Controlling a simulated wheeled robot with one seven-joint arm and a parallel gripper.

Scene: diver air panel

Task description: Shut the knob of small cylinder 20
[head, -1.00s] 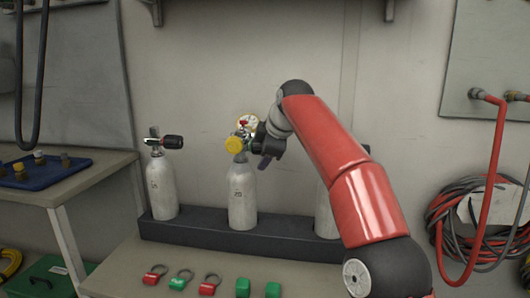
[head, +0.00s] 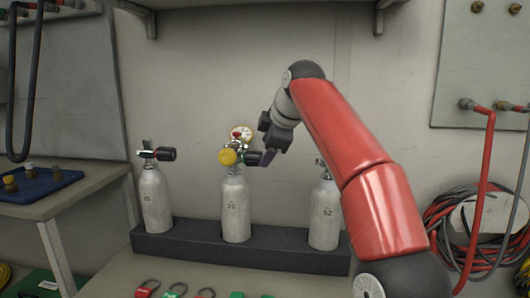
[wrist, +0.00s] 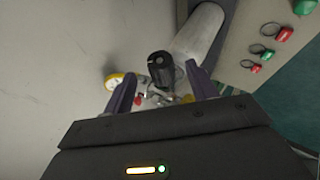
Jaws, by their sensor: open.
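Small cylinder 20 (head: 236,212) stands upright in the middle of the rack, a white bottle with its number on the front. Its valve carries a yellow round part (head: 228,157), a gauge (head: 241,134) and a black knob (head: 253,158) pointing right. My gripper (head: 268,153) is open and empty, just right of the knob and slightly above it. In the wrist view the black knob (wrist: 160,68) shows between my two purple fingers (wrist: 161,88). I cannot tell whether the fingertips reach past it. The gauge (wrist: 115,80) lies beside one finger.
Cylinder 15 (head: 155,200) stands left and cylinder 52 (head: 324,215) right, partly behind my arm, in the dark rack (head: 190,243). Red and green tags lie on the bench in front. A shelf (head: 250,5) hangs above. A hose coil (head: 480,235) hangs at right.

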